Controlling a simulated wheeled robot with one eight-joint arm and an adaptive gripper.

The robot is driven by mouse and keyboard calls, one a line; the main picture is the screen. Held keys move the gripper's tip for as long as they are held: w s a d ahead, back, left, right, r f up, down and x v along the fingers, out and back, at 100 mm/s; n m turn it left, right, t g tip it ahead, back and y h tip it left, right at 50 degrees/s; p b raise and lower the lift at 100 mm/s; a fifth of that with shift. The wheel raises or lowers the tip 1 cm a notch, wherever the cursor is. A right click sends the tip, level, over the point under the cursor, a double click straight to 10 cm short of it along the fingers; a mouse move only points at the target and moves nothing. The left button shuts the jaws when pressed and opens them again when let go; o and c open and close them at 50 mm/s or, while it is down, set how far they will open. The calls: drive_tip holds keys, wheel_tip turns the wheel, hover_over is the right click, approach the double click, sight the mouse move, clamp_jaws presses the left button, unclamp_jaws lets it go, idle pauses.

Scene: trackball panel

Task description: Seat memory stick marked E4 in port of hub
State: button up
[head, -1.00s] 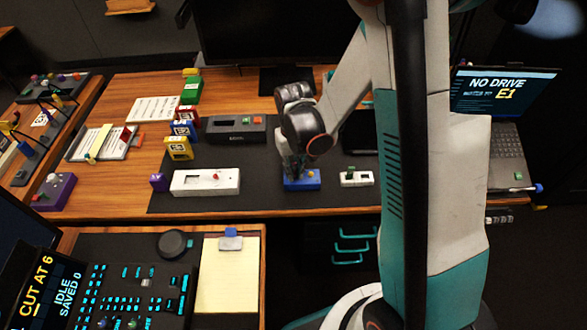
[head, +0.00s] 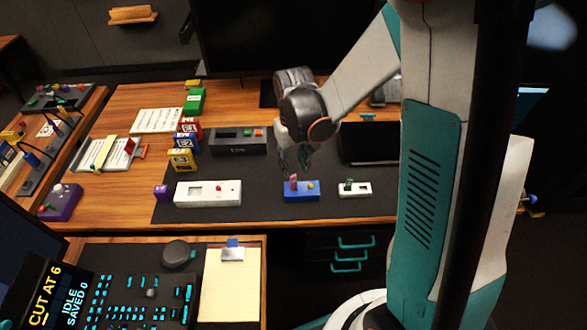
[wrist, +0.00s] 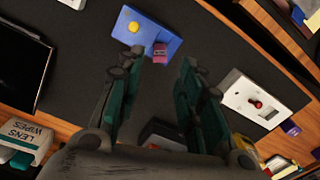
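A blue block (head: 301,196) with a yellow button lies on the dark mat. A small pink stick (head: 293,182) stands upright on its left part; both also show in the wrist view, the block (wrist: 172,22) and the stick (wrist: 160,50). I cannot read any mark on the stick, nor tell whether it is fully down. My gripper (head: 304,160) is above the block, empty. In the wrist view its fingers (wrist: 161,60) are apart, with the stick seen beyond them. A small white block (head: 361,190) with a green stick (head: 349,184) sits to the right.
A white box with a red knob (head: 208,193) lies left, beside a purple block (head: 161,193). A dark grey box (head: 238,147) and coloured boxes (head: 181,160) stand behind. A black tablet-like slab (head: 368,145) lies back right. Mat around the blue block is clear.

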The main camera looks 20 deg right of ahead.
wheel_tip(320, 180, up, 4)
wheel_tip(320, 180, up, 10)
drive_tip(key=t, duration=0.3)
hover_over(294, 176)
drive_tip(key=s, duration=0.5)
drive_tip(key=s+r+t, duration=0.4)
drive_tip(key=s+r, duration=0.2)
drive_tip(key=s, duration=0.4)
drive_tip(key=shift+r+p, duration=0.2)
drive_tip(key=shift+p, duration=0.2)
